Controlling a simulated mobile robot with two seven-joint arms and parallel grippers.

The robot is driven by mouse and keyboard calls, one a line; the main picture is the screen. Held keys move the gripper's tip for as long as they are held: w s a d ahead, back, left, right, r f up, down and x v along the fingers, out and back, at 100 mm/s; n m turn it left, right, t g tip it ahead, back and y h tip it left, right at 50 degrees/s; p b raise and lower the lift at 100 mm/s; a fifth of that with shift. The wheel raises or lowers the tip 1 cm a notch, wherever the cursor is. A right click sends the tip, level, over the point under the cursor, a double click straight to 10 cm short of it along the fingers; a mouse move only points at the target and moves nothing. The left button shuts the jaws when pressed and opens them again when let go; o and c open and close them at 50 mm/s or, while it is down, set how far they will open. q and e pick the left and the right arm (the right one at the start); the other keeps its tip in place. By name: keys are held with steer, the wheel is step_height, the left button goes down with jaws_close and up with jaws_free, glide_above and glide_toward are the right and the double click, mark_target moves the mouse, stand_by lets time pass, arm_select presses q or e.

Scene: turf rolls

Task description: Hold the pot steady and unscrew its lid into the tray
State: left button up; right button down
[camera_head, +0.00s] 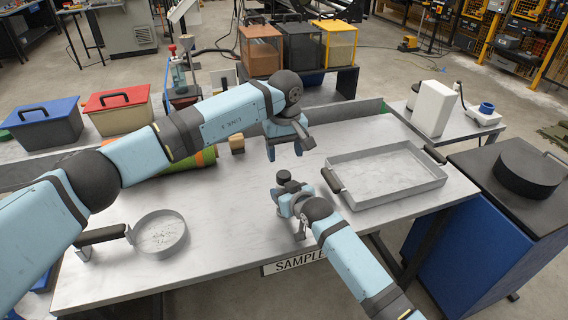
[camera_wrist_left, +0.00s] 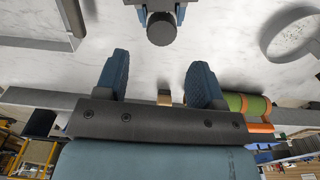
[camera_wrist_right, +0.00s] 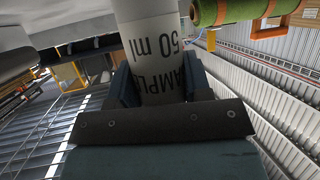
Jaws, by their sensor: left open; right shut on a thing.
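The pot (camera_wrist_right: 158,55) is a white cylinder with dark "SAMPLE 50 ml" lettering. My right gripper (camera_head: 290,192) is shut around it; in the head view the gripper hides most of the pot. The pot's dark round lid (camera_head: 283,176) is on top, and shows from above in the left wrist view (camera_wrist_left: 161,29). My left gripper (camera_head: 285,150) is open and empty, pointing down, behind and above the lid. Its spread fingers show in the left wrist view (camera_wrist_left: 160,78), with the lid ahead of them. The shallow metal tray (camera_head: 400,194) lies to the right, with dark handles.
A round pan (camera_head: 181,245) with a dark handle lies at the table's left. A green and orange roll (camera_head: 203,158) and a small wooden block (camera_head: 237,144) lie behind my left arm. The table between pan and pot is clear. Lidded bins (camera_head: 120,110) stand behind.

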mark_target(283, 173)
arm_select(q)
steer(key=shift+f, duration=0.1)
steer(key=shift+a+f, duration=0.15)
steer(key=shift+f, duration=0.1)
step_height(283, 173, down, 7)
steer(key=shift+f, duration=0.2)
steer(key=c, duration=0.9)
steer(key=shift+w+n, duration=0.1)
steer(key=shift+n, duration=1.7)
steer(key=shift+c, duration=0.2)
